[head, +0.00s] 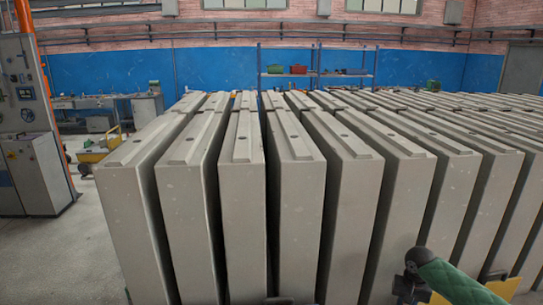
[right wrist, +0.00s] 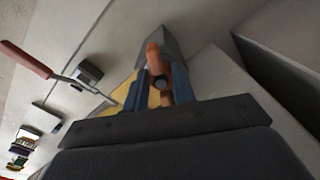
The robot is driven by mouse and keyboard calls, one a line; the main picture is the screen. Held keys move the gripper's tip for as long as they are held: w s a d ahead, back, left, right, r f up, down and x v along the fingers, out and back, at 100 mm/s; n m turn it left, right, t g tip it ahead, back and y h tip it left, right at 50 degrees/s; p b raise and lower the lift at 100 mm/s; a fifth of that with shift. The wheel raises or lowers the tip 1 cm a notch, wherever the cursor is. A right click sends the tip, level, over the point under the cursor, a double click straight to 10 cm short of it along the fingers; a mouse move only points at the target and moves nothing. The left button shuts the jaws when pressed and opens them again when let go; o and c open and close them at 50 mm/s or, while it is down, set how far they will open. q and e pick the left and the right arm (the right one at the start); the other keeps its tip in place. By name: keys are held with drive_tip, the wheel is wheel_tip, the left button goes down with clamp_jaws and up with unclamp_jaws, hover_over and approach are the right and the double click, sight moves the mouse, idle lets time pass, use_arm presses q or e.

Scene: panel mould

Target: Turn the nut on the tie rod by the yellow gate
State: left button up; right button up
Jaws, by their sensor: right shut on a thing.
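A yellow surface (right wrist: 133,98), perhaps the yellow gate, shows behind and left of the fingers. In the head view, yellow parts (head: 505,287) show at the lower right, partly hidden behind a green textured cylinder (head: 455,282). I cannot make out the nut there. My left gripper is not identifiable in either view.
Tall grey concrete panels (head: 295,190) stand in close rows with narrow gaps. Free floor (head: 50,250) lies at the left, by a grey machine cabinet (head: 33,170). A red-handled tool (right wrist: 27,60) and small dark items lie left of the gripper in the wrist view.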

drive_tip(key=m, duration=0.3)
drive_tip(key=shift+w, duration=0.1)
drive_tip(key=o, duration=1.1)
drive_tip(key=shift+c, duration=0.2)
wheel_tip(320, 180, up, 7)
drive_tip(key=b, duration=0.3)
drive_tip(key=shift+f+b, duration=0.1)
drive_tip(key=shift+b, duration=0.2)
drive_tip(key=shift+r, duration=0.55)
use_arm(q)
drive_tip(key=s+a+f, duration=0.1)
drive_tip(key=s+f, duration=0.5)
drive_tip(key=s, duration=0.1)
drive_tip(key=shift+a+f, duration=0.2)
drive_tip(key=shift+f, duration=0.15)
